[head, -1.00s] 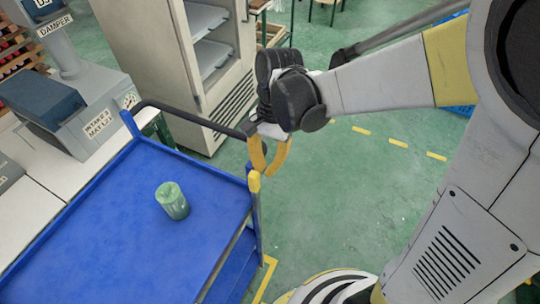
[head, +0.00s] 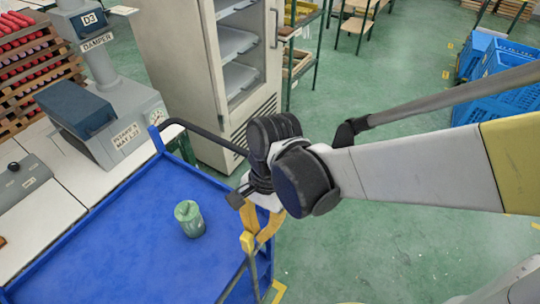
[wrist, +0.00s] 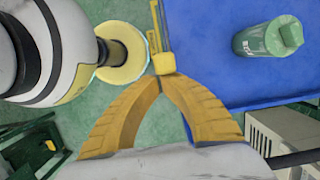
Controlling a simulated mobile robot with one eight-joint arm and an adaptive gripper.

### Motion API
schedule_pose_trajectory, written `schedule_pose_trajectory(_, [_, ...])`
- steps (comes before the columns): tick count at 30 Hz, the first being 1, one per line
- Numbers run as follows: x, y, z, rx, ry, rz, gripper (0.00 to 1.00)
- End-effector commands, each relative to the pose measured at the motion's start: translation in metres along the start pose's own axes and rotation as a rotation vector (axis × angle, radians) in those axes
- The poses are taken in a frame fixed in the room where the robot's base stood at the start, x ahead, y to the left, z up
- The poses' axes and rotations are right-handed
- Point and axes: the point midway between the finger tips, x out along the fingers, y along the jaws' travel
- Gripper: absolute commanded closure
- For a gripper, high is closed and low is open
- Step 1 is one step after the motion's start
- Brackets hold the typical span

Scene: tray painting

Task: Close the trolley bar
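The blue trolley (head: 110,235) stands at the lower left with a black handle rail (head: 205,135) along its far end. A bar with a yellow cap (head: 247,241) runs along the trolley's right side; the cap also shows in the wrist view (wrist: 164,63). My gripper (head: 257,237) is at this cap, its yellow fingers pointing down and left. In the wrist view my gripper's fingertips (wrist: 161,79) come together right at the cap. They look shut, but I cannot tell whether any part of the bar is between them. The gripper's body hides the near end of the handle rail.
A green canister (head: 189,220) stands on the trolley's top; it also shows in the wrist view (wrist: 268,38). A white cabinet with shelves (head: 225,75) stands behind. A bench with grey machines (head: 115,125) is at left. Green floor is clear at right, with blue crates (head: 500,65) beyond.

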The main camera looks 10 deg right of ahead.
Motion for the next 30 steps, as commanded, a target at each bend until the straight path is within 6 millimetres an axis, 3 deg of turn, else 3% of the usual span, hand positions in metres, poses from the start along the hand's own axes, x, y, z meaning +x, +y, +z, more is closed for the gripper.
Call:
schedule_pose_trajectory(1, [0.003, 0.001, 0.018, -0.009, -0.001, 0.003, 1.0])
schedule_pose_trajectory(6, [0.016, 0.001, 0.067, -0.01, -0.001, 0.002, 1.0])
schedule_pose_trajectory(15, [0.031, 0.001, 0.126, -0.006, -0.001, 0.001, 1.0])
schedule_pose_trajectory(21, [0.035, 0.0, 0.141, -0.001, 0.0, 0.0, 1.0])
schedule_pose_trajectory(30, [0.036, 0.0, 0.143, 0.0, 0.0, 0.0, 1.0])
